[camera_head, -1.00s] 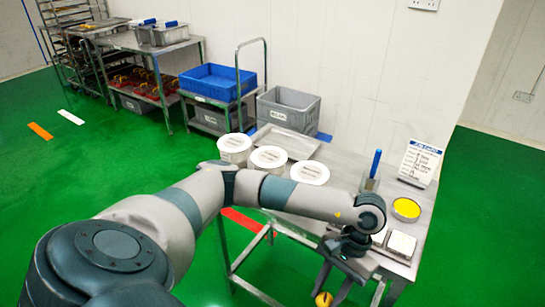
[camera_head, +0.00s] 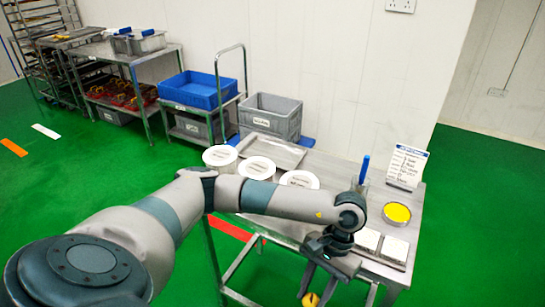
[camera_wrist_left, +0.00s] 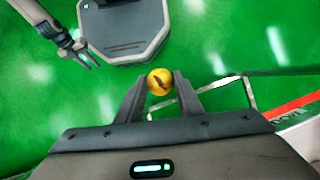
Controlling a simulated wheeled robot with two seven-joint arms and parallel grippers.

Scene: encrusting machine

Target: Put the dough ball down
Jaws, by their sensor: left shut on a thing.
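The dough ball is a small yellow-orange ball with a dark mark, seen in the left wrist view (camera_wrist_left: 160,82) and at the bottom of the head view (camera_head: 310,300). My left gripper (camera_wrist_left: 159,84) is shut on it, with a fingertip on each side. In the head view my left gripper (camera_head: 318,290) points down in front of the steel table's (camera_head: 337,165) near edge, with green floor behind the ball. My right gripper (camera_wrist_left: 88,62) shows small at the upper left of the left wrist view, with its fingers apart and nothing seen between them.
The table holds white-lidded tubs (camera_head: 258,168), a shallow tray (camera_head: 272,152), a blue-handled tool (camera_head: 364,170), a round dish of yellow stuff (camera_head: 397,213), two square white-topped items (camera_head: 395,248) and a sign card (camera_head: 407,167). A grey crate (camera_head: 271,116) stands behind.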

